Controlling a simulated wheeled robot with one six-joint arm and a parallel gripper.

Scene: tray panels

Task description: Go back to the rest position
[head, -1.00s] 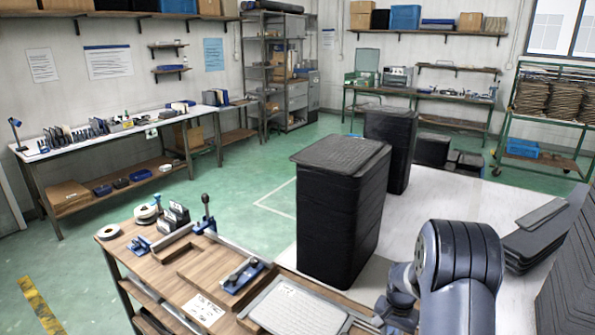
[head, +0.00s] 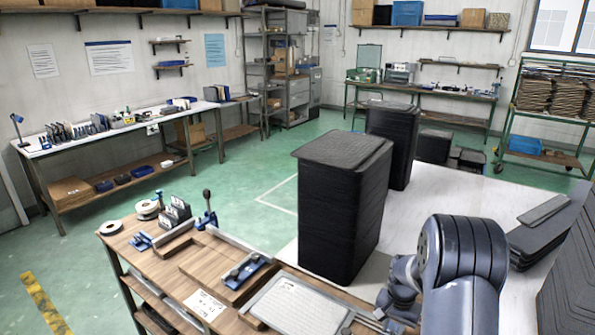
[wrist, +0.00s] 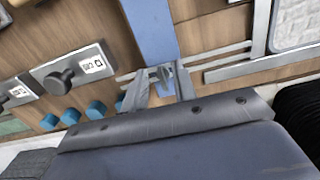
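My gripper (wrist: 160,88) shows in the wrist view above the wooden bench top. Its two fingers stand apart, with nothing seen held between them. A blue strip on the bench shows beyond the fingertips. In the head view my arm is folded at the lower right, and the gripper's fingers cannot be made out there. A grey tray panel (head: 298,305) lies flat at the bench's front edge. Its framed corner also shows at the upper right of the wrist view (wrist: 297,22).
The wooden bench (head: 188,262) carries a blue-handled clamp fixture (head: 245,270), tape rolls and a white label sheet. Tall black tray stacks (head: 340,215) stand behind it on a white floor area. More grey panels (head: 537,240) lie at right. Green floor is open at left.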

